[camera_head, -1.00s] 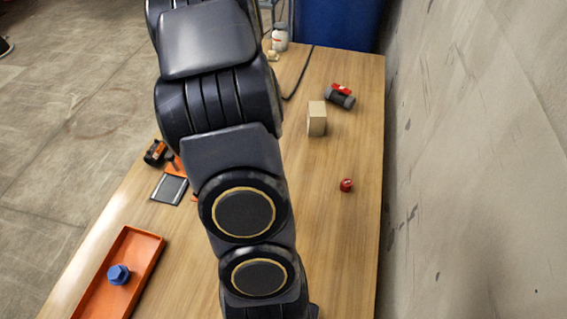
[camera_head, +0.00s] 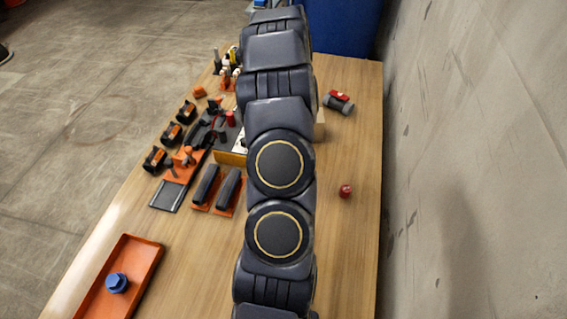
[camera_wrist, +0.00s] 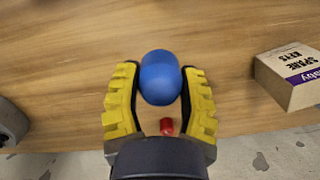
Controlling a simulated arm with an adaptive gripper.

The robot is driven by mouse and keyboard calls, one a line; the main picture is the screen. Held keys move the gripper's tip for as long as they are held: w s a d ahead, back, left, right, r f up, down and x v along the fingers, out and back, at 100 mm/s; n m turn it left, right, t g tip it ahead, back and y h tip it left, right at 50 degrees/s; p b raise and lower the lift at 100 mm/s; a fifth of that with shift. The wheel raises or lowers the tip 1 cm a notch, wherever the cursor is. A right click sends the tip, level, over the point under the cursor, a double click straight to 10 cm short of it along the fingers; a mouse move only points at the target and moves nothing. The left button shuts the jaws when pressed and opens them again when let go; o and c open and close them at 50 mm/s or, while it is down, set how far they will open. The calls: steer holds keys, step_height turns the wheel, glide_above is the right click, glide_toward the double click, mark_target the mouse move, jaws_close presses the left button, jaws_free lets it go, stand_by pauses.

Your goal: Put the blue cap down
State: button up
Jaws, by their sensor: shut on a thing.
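The blue cap (camera_wrist: 160,78), smooth and rounded, sits between the yellow-padded fingers of my gripper (camera_wrist: 160,88) in the wrist view. The gripper is shut on it, above the wooden table. Its height over the wood is hard to tell. In the head view my own arm hides the gripper and this cap. Another blue piece (camera_head: 117,283) lies in the orange tray (camera_head: 151,258) at the lower left of the head view.
A small red piece (camera_head: 346,191) lies on the table right of my arm. A cardboard box (camera_wrist: 294,76) shows right of the gripper. A grey pipe piece with red top (camera_head: 338,103) lies farther back. Black and orange parts (camera_head: 190,140) crowd the left. A wall bounds the right.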

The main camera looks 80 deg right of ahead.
steer(key=d+f, duration=0.1)
steer(key=f, duration=0.1)
steer(key=d+f, duration=0.1)
steer(key=shift+w+d+f, duration=0.25)
steer(key=shift+w+d, duration=0.05)
steer(key=shift+d, duration=0.05)
steer(key=shift+f, duration=1.5)
steer(key=shift+f, duration=0.15)
steer(key=o, duration=0.8)
step_height(320, 180, up, 12)
steer(key=s, duration=0.1)
steer(key=shift+s+a, duration=0.15)
steer(key=shift+s, duration=0.1)
